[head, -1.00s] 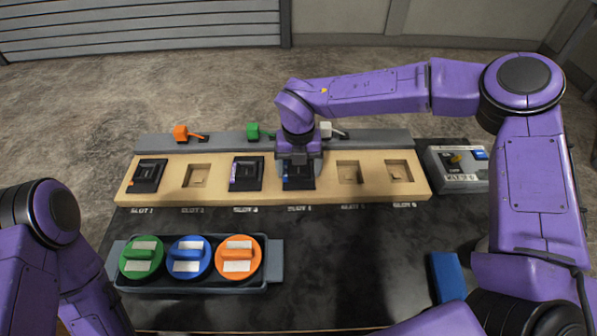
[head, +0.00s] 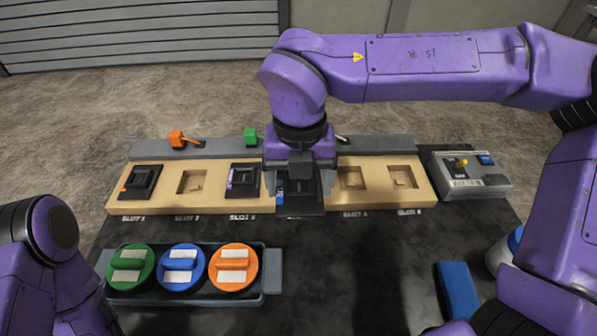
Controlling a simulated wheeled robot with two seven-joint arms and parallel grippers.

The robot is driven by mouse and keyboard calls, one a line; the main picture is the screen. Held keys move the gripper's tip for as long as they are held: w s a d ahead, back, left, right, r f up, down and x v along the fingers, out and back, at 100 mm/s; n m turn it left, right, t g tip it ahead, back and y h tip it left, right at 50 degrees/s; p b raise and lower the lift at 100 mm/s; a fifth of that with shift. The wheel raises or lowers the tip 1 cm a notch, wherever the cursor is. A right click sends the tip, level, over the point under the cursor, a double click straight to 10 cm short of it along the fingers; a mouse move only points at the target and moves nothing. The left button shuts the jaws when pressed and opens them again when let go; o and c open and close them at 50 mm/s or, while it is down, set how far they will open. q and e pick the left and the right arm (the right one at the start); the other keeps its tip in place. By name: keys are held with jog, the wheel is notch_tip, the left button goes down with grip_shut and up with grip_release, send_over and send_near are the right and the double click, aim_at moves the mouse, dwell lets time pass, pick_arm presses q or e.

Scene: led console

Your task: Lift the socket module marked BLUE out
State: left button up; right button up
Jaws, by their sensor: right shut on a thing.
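The socket module with a blue mark (head: 303,206) is dark and sits between the fingers of my right gripper (head: 299,186) at slot 4. My right gripper is shut on it and holds it above the beige board (head: 213,208). The fingers and wrist hide much of the module, and the slot beneath is hidden too. A module with an orange mark (head: 142,183) sits in slot 1, and one with a purple mark (head: 243,181) sits in slot 3. My left arm shows at the lower left, but its gripper is out of view.
Slots 2, 5 and 6 are empty recesses. A tray (head: 271,270) at the front left holds green, blue and orange round caps. A grey switch box (head: 470,178) stands right of the board. A blue block (head: 458,290) lies at the front right.

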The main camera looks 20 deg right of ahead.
aim_at(299, 193)
jog(key=shift+s+r, duration=0.25)
jog(key=shift+r, duration=0.05)
jog(key=shift+s+a+r+p, duration=0.1)
jog(key=shift+r+p, duration=0.3)
jog(key=shift+p, duration=0.05)
notch_tip(299, 193, up, 3)
jog(key=p, duration=0.2)
jog(key=shift+p, duration=0.4)
